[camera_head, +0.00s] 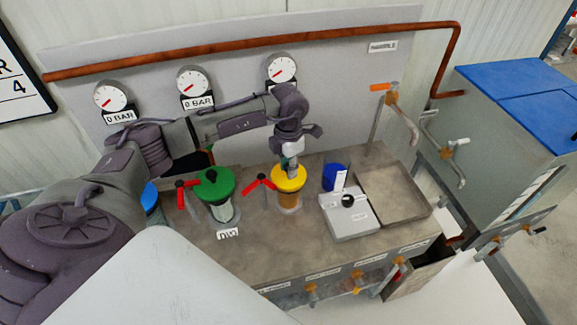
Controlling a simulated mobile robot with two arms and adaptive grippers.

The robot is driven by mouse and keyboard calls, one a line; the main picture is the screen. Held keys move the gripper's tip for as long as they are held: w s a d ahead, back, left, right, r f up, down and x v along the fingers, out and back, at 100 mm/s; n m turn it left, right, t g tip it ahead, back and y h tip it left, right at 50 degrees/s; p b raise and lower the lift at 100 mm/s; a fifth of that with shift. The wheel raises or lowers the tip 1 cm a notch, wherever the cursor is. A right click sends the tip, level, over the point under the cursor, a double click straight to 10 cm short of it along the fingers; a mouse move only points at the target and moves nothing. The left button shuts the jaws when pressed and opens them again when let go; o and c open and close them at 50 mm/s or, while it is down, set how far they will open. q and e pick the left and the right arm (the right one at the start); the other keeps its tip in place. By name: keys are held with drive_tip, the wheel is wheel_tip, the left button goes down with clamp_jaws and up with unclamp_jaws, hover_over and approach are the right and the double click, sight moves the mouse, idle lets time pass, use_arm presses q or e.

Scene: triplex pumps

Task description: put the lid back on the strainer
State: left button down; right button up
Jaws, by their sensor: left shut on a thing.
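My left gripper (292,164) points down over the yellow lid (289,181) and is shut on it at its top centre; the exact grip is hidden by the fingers. The lid looks level and lines up with the top of a clear strainer body with amber contents (289,201). I cannot tell whether it rests on the rim or hangs slightly above it. To the left, a second strainer wears a green lid (214,184). A blue lid (151,198) shows partly behind my left arm. My right gripper is not in view.
Red-handled valves (260,184) stand between the strainers. Right of the yellow lid are a blue cup (335,177), a grey scale-like box (349,217) and a shallow metal tray (378,209). Gauges (193,82) and a copper pipe (250,42) line the back panel.

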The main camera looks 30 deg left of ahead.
use_arm(q)
drive_tip(key=shift+f+b, duration=0.2)
drive_tip(key=shift+b, duration=0.2)
idle(1.1)
idle(0.3)
drive_tip(key=c, duration=0.8)
unclamp_jaws()
drive_tip(key=shift+c, duration=0.2)
drive_tip(key=o, duration=0.5)
drive_tip(key=shift+r+p, duration=2.1)
drive_tip(key=shift+r, duration=1.45)
